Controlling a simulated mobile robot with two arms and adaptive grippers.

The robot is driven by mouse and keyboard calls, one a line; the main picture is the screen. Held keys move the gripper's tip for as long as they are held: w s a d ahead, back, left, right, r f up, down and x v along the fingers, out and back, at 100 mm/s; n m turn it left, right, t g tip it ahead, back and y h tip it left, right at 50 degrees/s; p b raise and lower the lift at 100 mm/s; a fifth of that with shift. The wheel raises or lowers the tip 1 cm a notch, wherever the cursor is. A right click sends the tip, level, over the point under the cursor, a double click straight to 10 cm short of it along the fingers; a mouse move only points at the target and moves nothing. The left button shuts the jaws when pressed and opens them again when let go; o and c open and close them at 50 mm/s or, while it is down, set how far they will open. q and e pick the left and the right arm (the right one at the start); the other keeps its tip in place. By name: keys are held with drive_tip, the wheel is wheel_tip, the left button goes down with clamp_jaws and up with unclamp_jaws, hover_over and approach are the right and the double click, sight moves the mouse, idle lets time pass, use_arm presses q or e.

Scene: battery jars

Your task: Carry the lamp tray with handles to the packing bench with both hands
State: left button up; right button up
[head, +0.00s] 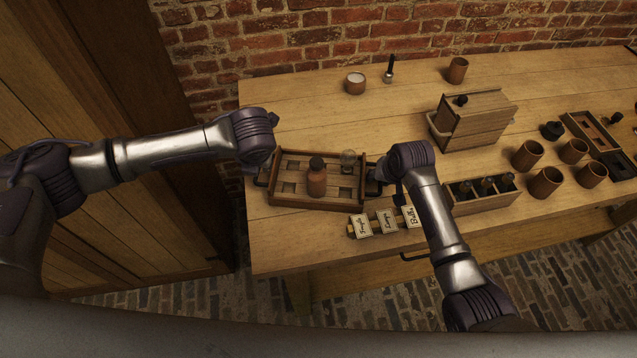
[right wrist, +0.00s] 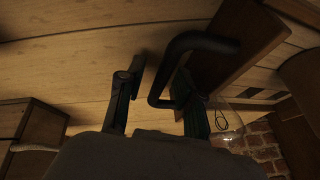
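The wooden lamp tray (head: 318,207) lies near the table's front left edge. It holds a brown bottle (head: 317,178) and a clear glass bulb (head: 348,160). My right gripper (head: 377,176) is at the tray's right end. In the right wrist view my right gripper (right wrist: 160,76) is open, with its fingers apart on either side of the black handle (right wrist: 160,72); a gap shows between the handle and the left finger. My left gripper (head: 262,178) is at the tray's left handle, mostly hidden under its own wrist, so I cannot tell its opening.
Labelled cards (head: 386,222) lie just in front of the tray. A wooden box (head: 478,118), a rack of dark bottles (head: 482,200) and several brown cups (head: 527,154) stand to the right. A white-topped jar (head: 355,83) stands behind. Free tabletop lies behind the tray.

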drive_tip(key=shift+r, duration=0.25)
use_arm(q)
drive_tip(key=shift+s+r, duration=0.15)
drive_tip(key=shift+r, duration=0.2)
use_arm(e)
drive_tip(key=v, duration=1.1)
drive_tip(key=shift+s+r, duration=0.2)
